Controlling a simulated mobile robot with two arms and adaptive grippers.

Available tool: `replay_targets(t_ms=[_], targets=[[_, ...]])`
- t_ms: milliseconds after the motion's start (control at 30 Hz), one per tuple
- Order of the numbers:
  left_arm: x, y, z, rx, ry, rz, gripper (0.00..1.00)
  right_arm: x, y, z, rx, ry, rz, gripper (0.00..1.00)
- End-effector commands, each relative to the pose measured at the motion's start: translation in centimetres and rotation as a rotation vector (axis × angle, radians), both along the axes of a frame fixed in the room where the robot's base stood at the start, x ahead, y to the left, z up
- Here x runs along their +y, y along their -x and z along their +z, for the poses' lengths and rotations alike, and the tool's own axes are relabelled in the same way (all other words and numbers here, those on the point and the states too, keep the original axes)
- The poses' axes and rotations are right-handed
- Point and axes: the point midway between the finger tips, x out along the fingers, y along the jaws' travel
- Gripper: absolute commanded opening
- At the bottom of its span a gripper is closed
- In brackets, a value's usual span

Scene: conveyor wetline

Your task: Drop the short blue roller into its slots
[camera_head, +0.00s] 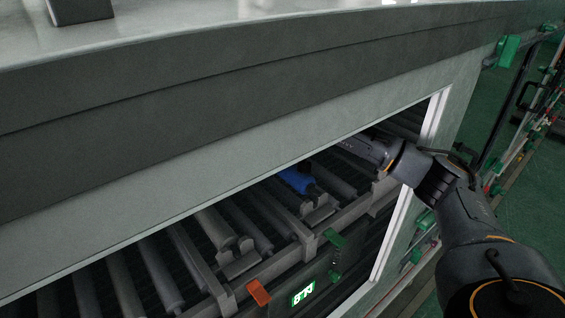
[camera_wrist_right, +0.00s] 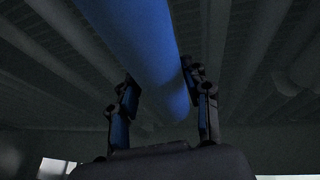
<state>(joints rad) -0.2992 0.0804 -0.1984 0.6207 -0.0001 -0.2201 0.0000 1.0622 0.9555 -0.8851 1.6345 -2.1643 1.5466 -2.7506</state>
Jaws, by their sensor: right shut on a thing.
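The short blue roller (camera_head: 299,181) shows inside the machine opening in the head view, among grey rollers, partly hidden by the machine's upper edge. In the right wrist view the blue roller (camera_wrist_right: 145,50) runs from the top of the picture down between the two fingers. My right gripper (camera_wrist_right: 160,98) is shut on the blue roller near its end. My right arm reaches in through the right side of the opening in the head view; its fingers are hard to make out there. The roller's slots cannot be told apart clearly, and I cannot tell whether the roller touches them. My left gripper is not in view.
Grey rollers (camera_head: 156,274) lie side by side along the conveyor. A metal frame rail (camera_head: 275,266) runs along their near ends. The large grey hood (camera_head: 200,150) overhangs the opening, and a white-edged post (camera_head: 432,125) bounds it at right. An orange tab (camera_head: 258,292) sticks out below.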

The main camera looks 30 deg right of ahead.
Motion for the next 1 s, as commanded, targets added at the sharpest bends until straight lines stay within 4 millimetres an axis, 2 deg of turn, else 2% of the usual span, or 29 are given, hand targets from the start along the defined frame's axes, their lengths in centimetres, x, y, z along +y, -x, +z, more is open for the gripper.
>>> replay_targets(t_ms=[333, 1000], targets=[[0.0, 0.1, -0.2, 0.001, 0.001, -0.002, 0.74, 0.0, 0.0, -0.2, -0.001, 0.0, 0.0, 0.1], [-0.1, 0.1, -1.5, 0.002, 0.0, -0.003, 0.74, 0.0, 0.0, -2.2, 0.0, 0.0, 0.0, 0.1]])
